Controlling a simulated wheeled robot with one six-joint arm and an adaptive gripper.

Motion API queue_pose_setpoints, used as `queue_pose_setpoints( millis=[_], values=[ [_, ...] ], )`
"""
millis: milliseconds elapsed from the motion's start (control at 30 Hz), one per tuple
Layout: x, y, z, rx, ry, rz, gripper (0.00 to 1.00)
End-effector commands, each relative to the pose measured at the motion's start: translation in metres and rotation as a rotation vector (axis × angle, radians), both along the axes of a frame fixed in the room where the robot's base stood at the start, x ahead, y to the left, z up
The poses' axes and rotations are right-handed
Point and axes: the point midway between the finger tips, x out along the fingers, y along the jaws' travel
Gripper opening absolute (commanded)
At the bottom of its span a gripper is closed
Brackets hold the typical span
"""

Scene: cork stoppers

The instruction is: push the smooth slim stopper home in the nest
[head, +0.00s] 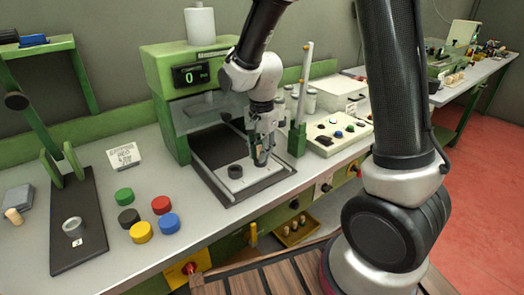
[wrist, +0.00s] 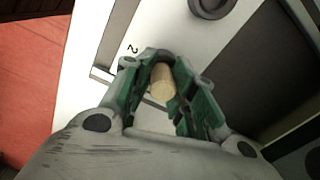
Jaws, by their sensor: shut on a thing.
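My gripper (head: 262,156) is low over the white plate of the green machine. In the wrist view, my gripper's green fingers (wrist: 160,92) are closed on a pale, cork-coloured stopper (wrist: 162,82), whose rounded end shows between them. Its far end is hidden, so I cannot tell whether it touches the plate. A dark ring-shaped nest (head: 235,171) stands on the plate, left of my gripper in the head view. It also shows at the top edge of the wrist view (wrist: 211,6), apart from the stopper.
The white plate (head: 229,184) lies in a dark tray; a "2" is printed near my gripper. A green post (head: 299,115) stands close on the right. Coloured caps (head: 161,205) and a grey ring (head: 73,226) on a dark board are to the left.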

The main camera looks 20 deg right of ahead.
Motion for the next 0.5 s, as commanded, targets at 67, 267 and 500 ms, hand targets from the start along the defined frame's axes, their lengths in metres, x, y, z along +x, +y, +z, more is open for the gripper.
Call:
queue_pose_setpoints(
  millis=[67, 267, 500],
  values=[
    [-0.0118, -0.0024, -0.0123, -0.008, 0.035, -0.006, 0.16],
    [-0.0118, -0.0023, -0.0133, -0.008, 0.035, -0.006, 0.62],
    [-0.0094, -0.0021, -0.0112, -0.007, 0.028, -0.004, 0.80]
  ],
)
